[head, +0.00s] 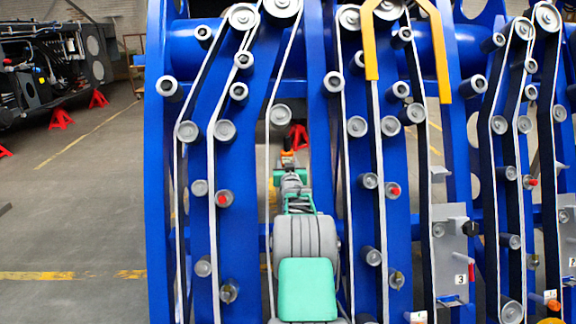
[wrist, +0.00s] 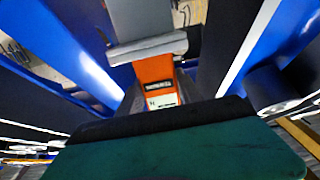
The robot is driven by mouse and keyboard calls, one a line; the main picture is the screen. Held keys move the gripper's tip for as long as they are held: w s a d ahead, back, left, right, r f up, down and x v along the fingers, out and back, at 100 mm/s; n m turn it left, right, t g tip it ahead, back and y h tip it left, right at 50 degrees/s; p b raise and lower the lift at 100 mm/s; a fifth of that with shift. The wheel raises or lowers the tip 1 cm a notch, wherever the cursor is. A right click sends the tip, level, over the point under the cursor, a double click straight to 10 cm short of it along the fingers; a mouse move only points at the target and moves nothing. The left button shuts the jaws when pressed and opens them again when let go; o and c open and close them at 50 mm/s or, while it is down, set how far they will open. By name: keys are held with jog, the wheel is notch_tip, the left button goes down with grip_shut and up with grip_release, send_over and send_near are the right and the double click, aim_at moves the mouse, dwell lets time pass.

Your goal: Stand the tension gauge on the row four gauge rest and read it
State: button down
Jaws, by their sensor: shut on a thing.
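The tension gauge (wrist: 155,88) is an orange block with a dark label and a small pale display marking, too small to read. My gripper (wrist: 154,75) is shut on it, with a grey pad at its far side and a dark edge at its near side. In the head view, the gauge shows as a small orange patch (head: 287,157) at the far end of my arm, between blue uprights. Most of the gripper is hidden behind my arm there. A grey bracket with a ledge (head: 452,250) carries a plate marked 3. I cannot identify a row four rest.
Blue uprights (head: 158,200) with grey rollers and pale belts stand close on both sides of my arm. Another grey bracket (head: 567,235) is cut off at the right edge. Red stands (head: 62,117) and open floor (head: 75,215) lie to the left.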

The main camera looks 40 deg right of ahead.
jog(key=shift+f+b, duration=0.25)
jog(key=shift+b, duration=0.25)
dwell(0.3)
jog(key=c, duration=1.1)
grip_release()
jog(key=o, duration=0.4)
jog(key=shift+f, duration=0.2)
jog(key=v, duration=0.8)
jog(key=shift+w+r, duration=0.1)
jog(key=shift+r, duration=0.05)
